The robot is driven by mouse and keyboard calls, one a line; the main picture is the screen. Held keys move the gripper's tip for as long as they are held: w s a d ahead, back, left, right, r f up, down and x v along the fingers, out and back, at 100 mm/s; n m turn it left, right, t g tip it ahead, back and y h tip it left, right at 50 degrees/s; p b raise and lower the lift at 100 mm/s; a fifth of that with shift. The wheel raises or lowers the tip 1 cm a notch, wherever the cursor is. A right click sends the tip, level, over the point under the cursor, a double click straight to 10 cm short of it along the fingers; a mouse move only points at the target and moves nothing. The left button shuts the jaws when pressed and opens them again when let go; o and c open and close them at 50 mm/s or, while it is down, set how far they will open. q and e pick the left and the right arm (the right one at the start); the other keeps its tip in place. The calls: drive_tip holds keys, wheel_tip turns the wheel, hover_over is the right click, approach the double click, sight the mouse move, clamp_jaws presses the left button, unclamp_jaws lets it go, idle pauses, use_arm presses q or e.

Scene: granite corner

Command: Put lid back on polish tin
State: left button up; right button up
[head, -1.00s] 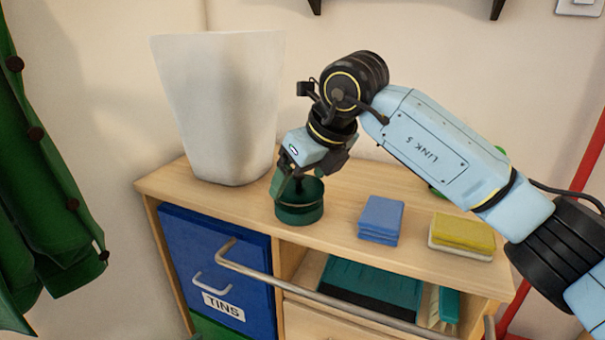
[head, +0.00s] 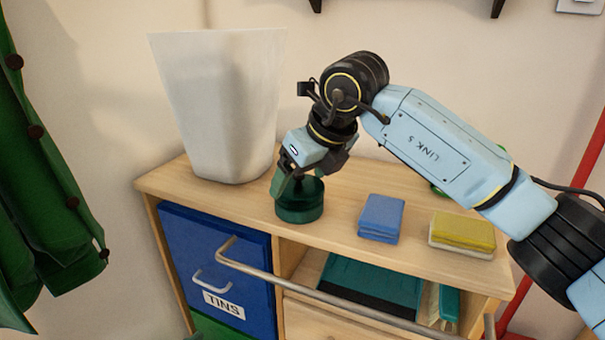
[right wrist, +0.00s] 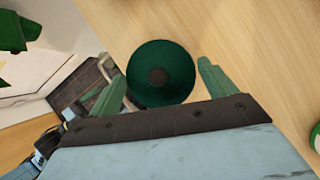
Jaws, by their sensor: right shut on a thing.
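The dark green round polish tin (head: 300,213) stands upright on the wooden cabinet top, near its front edge. Its dark green lid (head: 308,186) sits level at the tin's top, with no gap that I can make out. In the right wrist view the lid (right wrist: 174,88) is a green disc with a dark round knob in its middle. My right gripper (head: 295,184) points down over the tin, shut on the lid, with a green finger at either side of it. The far side of the tin's rim is hidden. My left gripper is not in view.
A tall white bin (head: 220,110) stands close behind the tin to the left. A blue sponge stack (head: 381,218) and a yellow sponge (head: 462,232) lie to the right. A metal rail (head: 330,297) runs along the cabinet front, before a blue TINS drawer (head: 215,265).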

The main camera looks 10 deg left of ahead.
drive_tip(key=o, duration=0.9)
drive_tip(key=shift+r+p, duration=2.55)
drive_tip(key=shift+r, duration=1)
drive_tip(key=shift+c, duration=0.3)
clamp_jaws()
